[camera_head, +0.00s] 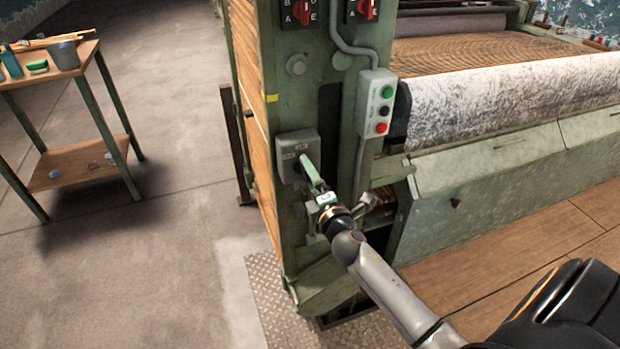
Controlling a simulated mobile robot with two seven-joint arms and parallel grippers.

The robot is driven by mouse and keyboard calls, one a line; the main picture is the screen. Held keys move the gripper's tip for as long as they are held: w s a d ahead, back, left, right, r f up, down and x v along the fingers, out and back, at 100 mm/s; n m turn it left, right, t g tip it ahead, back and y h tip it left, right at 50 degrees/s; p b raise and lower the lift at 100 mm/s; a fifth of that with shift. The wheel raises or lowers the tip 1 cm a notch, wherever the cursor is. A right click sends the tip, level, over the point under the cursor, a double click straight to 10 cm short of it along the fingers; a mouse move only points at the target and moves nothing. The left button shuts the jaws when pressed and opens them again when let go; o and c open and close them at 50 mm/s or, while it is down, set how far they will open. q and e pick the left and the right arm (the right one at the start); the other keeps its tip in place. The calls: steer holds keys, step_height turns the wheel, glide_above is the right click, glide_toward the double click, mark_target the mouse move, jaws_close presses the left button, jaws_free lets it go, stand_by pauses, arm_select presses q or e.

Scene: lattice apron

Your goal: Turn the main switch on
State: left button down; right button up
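The main switch is probably the grey box (290,158) on the front face of the green machine post. It carries small labels that I cannot read fully. A pale green lever (311,171) slants down and right from the box. My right arm comes in from the lower right, and its gripper (322,193) is at the lower end of the lever. The fingers are small and partly hidden by the wrist, so I cannot tell whether they are closed on the lever. My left gripper is not in view.
A grey button box (376,104) with green, black and red buttons is right of the switch. Red rotary knobs (304,12) are above. The machine's roller (510,100) extends right. A wooden table (62,72) with a bucket stands left. The concrete floor (150,230) between is clear.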

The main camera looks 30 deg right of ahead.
steer(key=shift+m, duration=1)
steer(key=o, duration=1.1)
steer(key=b+v, duration=0.1)
steer(key=v, duration=1.1)
steer(key=shift+s+a, duration=0.15)
steer(key=shift+s, duration=0.1)
